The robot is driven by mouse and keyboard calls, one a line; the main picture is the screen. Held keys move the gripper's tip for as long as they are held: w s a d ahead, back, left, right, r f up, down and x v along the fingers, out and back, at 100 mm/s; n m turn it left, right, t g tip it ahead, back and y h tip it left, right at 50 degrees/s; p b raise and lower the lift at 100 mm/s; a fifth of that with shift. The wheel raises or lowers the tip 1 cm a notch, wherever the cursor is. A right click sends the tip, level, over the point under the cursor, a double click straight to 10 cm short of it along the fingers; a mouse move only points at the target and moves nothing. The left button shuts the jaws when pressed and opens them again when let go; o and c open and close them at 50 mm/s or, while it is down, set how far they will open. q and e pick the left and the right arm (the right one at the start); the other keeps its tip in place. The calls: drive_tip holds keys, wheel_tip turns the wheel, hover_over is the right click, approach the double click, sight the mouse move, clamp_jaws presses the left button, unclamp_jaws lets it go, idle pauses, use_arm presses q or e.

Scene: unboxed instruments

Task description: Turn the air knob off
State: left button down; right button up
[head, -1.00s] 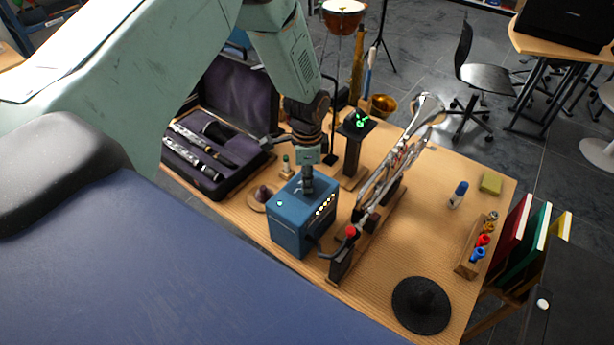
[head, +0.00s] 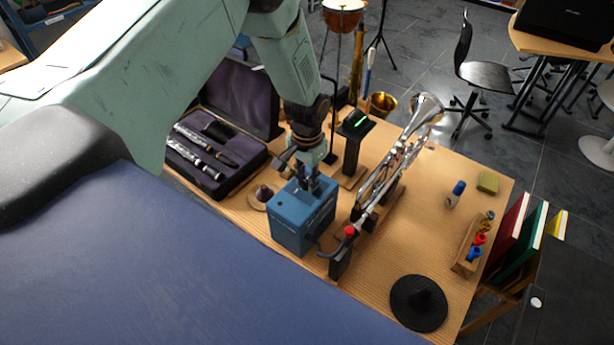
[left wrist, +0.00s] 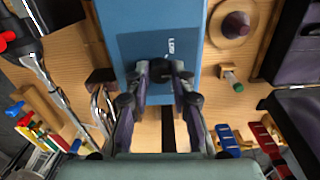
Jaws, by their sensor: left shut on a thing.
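The blue box (head: 290,228) stands on the wooden table, with a black hose at its front right side. My left gripper (head: 308,188) points down onto the top of the box. In the left wrist view the blue box (left wrist: 185,25) fills the top middle, and a dark round knob (left wrist: 160,68) sits between the two fingers of my left gripper (left wrist: 162,76). The fingers are shut on the knob from both sides. The gripper hides the knob in the head view. No lit lamps show on the box. My right gripper is not in view.
A silver trumpet (head: 388,170) on a stand is close right of the box. A clarinet case (head: 228,182) lies open to the left. A small display (head: 357,123) with a green line stands behind.

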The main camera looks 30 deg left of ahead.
sight(307, 183)
use_arm(q)
drive_tip(key=shift+w+r+n, duration=0.25)
drive_tip(key=shift+w+n, duration=0.05)
drive_tip(key=shift+n, duration=0.1)
drive_tip(key=c, duration=1.5)
unclamp_jaws()
drive_tip(key=o, duration=0.4)
drive_tip(key=shift+s+f, duration=0.15)
drive_tip(key=shift+s, duration=0.1)
drive_tip(key=shift+c, duration=0.2)
wheel_tip(307, 183, up, 12)
drive_tip(key=shift+s, duration=0.1)
